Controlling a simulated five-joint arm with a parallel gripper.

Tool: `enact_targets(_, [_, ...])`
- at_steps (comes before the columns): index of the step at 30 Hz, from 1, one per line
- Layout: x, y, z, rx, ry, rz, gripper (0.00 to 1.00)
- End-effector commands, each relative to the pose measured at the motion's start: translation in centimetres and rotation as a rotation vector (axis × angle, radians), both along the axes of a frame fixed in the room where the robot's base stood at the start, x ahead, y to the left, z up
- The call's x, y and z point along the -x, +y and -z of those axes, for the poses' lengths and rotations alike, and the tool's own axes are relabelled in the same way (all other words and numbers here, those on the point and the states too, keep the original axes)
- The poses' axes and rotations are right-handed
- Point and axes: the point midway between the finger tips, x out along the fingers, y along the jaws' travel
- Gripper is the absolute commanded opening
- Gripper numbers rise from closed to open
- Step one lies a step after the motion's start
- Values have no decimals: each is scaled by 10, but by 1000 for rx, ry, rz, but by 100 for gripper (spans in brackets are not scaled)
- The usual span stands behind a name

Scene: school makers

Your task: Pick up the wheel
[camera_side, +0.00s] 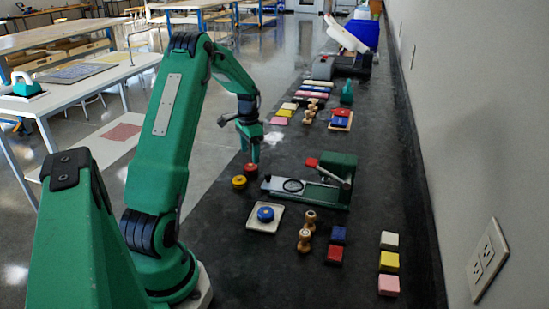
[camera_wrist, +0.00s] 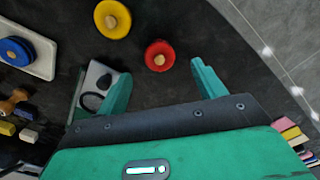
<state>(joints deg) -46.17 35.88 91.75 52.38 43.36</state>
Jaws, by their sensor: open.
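A red wheel (camera_side: 250,169) lies on the dark bench top. A yellow wheel (camera_side: 239,182) lies close beside it, nearer the bench edge. A blue wheel (camera_side: 265,214) sits on a pale square tile (camera_side: 254,225). My gripper (camera_side: 254,155) hangs pointing down just above the red wheel, fingers apart. In the wrist view the red wheel (camera_wrist: 158,56) shows just beyond and between the open fingertips (camera_wrist: 160,82), with nothing held. The yellow wheel (camera_wrist: 112,18) is farther up and left, and the blue wheel (camera_wrist: 15,52) is at the left edge.
A green press with a round ring (camera_side: 320,184) stands right of the red wheel; its base (camera_wrist: 92,85) is close to my left finger in the wrist view. Wooden stamps (camera_side: 304,240) and coloured blocks (camera_side: 389,262) stand nearer the camera. The bench edge is close on the left.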

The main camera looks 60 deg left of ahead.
Motion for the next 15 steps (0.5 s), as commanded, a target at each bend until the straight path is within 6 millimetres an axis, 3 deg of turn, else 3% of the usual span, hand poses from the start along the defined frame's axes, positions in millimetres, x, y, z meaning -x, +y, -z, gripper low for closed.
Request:
enact_targets(7, [0,-1,10,1,1,0,69])
enact_targets(15, [0,-1,41,2,2,0,69])
